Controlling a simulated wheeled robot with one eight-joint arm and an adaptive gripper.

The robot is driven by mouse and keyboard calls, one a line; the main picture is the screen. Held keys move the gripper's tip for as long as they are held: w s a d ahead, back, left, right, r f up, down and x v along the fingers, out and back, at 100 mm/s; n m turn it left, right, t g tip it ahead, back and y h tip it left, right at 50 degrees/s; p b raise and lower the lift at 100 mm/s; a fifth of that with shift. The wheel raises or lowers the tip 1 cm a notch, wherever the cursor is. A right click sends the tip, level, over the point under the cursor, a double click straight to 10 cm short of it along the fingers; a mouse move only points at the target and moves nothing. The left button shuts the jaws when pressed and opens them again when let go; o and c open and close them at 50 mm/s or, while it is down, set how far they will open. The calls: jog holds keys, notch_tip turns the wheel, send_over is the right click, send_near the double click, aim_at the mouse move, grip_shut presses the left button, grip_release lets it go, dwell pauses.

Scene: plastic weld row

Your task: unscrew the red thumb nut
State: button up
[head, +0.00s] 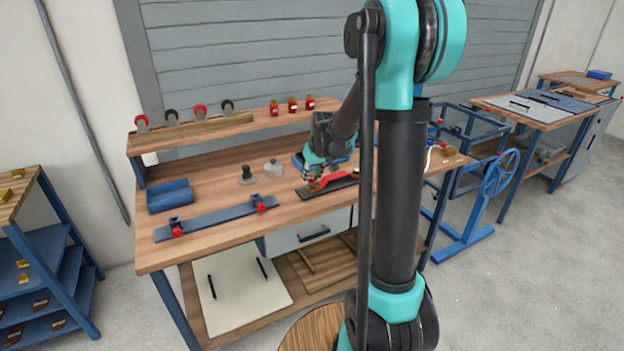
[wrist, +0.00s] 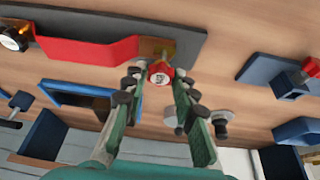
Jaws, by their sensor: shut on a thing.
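The red thumb nut (wrist: 160,73), with a pale marked face, sits between the fingertips of my gripper (wrist: 157,80) in the wrist view. The fingers are closed on its sides. A brass-coloured piece (wrist: 157,47) shows just beyond the nut, at the end of a long red block (wrist: 85,50) on a dark plate (wrist: 190,40). In the head view my gripper (head: 313,184) is low over the workbench at the left end of that dark plate (head: 345,184). The nut itself is too small to make out there.
A blue bar (head: 215,217) with red-knobbed clamps lies on the workbench (head: 225,180) left of my gripper. A blue bin (head: 170,196) and small grey weights (head: 273,168) stand behind it. A raised shelf (head: 200,131) carries several red jars. The bench front is clear.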

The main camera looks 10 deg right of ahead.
aim_at(312, 179)
jog(key=shift+r, duration=1.5)
